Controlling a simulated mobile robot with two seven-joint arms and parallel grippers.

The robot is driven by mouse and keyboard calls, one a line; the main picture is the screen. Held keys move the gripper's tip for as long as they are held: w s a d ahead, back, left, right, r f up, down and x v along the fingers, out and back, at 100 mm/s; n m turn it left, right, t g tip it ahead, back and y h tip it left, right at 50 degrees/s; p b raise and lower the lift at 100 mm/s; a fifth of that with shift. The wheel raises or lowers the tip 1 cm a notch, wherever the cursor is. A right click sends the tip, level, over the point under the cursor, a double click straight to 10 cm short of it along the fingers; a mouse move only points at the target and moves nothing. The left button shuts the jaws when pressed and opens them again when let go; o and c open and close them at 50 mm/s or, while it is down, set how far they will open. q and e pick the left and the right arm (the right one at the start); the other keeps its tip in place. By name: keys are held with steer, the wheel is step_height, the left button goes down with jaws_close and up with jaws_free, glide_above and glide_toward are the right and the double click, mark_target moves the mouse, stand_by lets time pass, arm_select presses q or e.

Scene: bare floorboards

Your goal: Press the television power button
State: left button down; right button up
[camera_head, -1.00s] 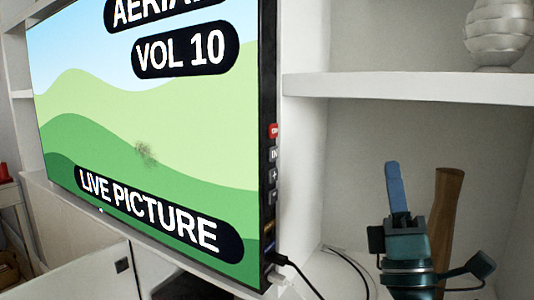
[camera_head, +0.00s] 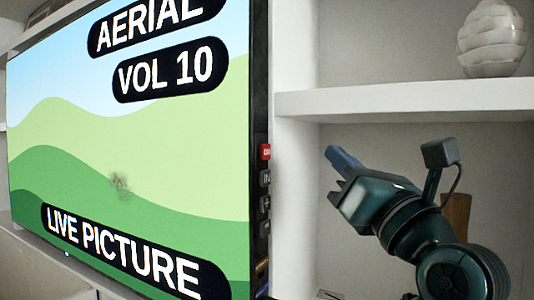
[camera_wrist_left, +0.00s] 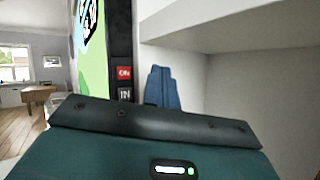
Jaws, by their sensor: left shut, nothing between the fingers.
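The television (camera_head: 130,130) is lit with a green hill picture and shows at an angle on the left of the head view. A red power button (camera_head: 265,152) is at the top of a button column on its right side edge. The red button also shows in the wrist view (camera_wrist_left: 124,72). My left gripper (camera_head: 333,155) is shut and empty, its blue fingers to the right of the red button with a gap between. The blue fingers (camera_wrist_left: 161,88) also show in the wrist view, right of the button. My right gripper is not in view.
Grey buttons (camera_head: 265,203) line the television's edge below the red one. A white shelf (camera_head: 420,98) with a pale ribbed vase (camera_head: 492,40) is above my gripper. A brown wooden object (camera_head: 457,215) stands behind my arm, partly hidden.

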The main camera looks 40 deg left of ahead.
arm_select(q)
steer(key=s+a, duration=0.1)
steer(key=a, duration=0.7)
steer(key=shift+s, duration=0.35)
stand_by(1.7)
steer(key=shift+a+p, duration=0.3)
steer(key=shift+a, duration=0.05)
steer(key=shift+s+a, duration=0.15)
steer(key=shift+a, duration=0.25)
stand_by(0.5)
steer(key=shift+d, duration=0.8)
steer(key=shift+w, duration=0.2)
steer(key=d, duration=0.3)
steer(key=w+d, duration=0.1)
steer(key=d, duration=0.1)
